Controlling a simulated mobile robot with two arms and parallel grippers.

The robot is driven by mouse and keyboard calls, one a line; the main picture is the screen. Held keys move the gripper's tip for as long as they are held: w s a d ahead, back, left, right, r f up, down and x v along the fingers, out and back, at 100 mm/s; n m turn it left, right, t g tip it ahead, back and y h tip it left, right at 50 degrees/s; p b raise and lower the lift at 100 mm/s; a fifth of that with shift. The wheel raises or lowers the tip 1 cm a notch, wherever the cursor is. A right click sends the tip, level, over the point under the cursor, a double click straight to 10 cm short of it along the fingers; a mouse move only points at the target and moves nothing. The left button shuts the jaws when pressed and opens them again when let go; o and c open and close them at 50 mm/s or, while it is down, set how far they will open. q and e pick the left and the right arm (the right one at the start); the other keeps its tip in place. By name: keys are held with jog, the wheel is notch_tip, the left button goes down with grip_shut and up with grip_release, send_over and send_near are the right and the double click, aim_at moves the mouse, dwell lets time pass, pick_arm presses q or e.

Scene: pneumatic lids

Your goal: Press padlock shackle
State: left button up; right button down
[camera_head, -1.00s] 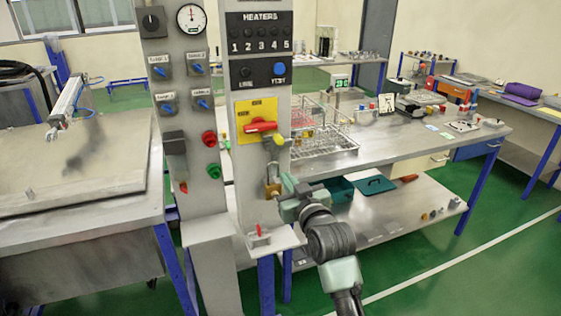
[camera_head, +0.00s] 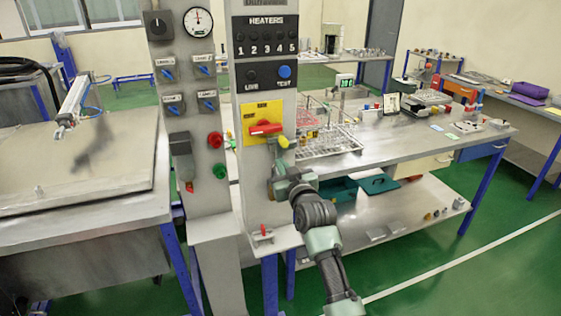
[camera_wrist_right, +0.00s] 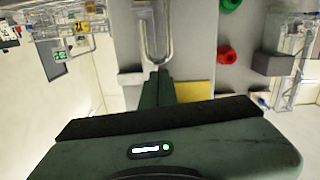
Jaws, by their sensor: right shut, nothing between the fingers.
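The padlock hangs on the grey column below the yellow switch plate, and in the head view my right gripper hides most of it. The right wrist view, which is turned upside down, shows its metal U-shaped shackle (camera_wrist_right: 147,45). The padlock body cannot be made out there. My right gripper (camera_head: 276,184) is shut and empty in front of the column. In the wrist view its dark green fingertips (camera_wrist_right: 159,74) are at the curved end of the shackle; whether they touch it I cannot tell. My left gripper is not in view.
The yellow plate (camera_head: 262,116) with its red rotary switch (camera_head: 265,128) is just above my right gripper. A red button (camera_head: 215,140) and a green button (camera_head: 219,171) are on the left column. A steel bench (camera_head: 400,149) with wire racks stands to the right.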

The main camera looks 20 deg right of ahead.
jog(key=shift+w, duration=0.6)
